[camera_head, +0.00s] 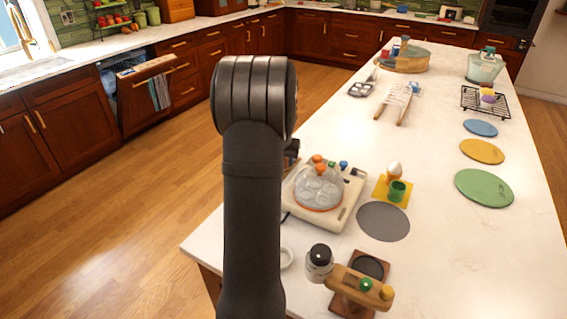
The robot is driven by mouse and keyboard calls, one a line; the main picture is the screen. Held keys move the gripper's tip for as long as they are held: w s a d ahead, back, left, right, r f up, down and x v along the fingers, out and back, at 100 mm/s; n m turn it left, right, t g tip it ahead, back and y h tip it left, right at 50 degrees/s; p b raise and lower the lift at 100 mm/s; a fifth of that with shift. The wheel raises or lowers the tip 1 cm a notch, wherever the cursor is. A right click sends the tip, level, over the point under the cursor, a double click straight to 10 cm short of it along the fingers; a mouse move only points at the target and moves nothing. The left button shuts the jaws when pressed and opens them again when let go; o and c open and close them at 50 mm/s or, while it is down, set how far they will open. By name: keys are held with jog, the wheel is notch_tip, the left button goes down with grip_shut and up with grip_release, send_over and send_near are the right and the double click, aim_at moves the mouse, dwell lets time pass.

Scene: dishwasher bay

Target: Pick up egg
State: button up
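A pale egg (395,168) stands upright in an orange-brown holder (393,178) on a yellow mat (381,188) on the island counter. A green cup (397,191) stands just in front of it on the same mat. My dark arm rises through the left-centre of the view, left of the egg and apart from it. My gripper's fingers are not visible; the arm hides that end. A small dark part shows at the arm's right edge, too little to identify.
An appliance with a clear dome (319,189) stands left of the egg. A grey round mat (383,222) lies in front. A jar (319,261) and wooden stand (360,287) are nearer. Green (484,187), yellow (482,151) and blue (480,128) discs lie right. The counter between is clear.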

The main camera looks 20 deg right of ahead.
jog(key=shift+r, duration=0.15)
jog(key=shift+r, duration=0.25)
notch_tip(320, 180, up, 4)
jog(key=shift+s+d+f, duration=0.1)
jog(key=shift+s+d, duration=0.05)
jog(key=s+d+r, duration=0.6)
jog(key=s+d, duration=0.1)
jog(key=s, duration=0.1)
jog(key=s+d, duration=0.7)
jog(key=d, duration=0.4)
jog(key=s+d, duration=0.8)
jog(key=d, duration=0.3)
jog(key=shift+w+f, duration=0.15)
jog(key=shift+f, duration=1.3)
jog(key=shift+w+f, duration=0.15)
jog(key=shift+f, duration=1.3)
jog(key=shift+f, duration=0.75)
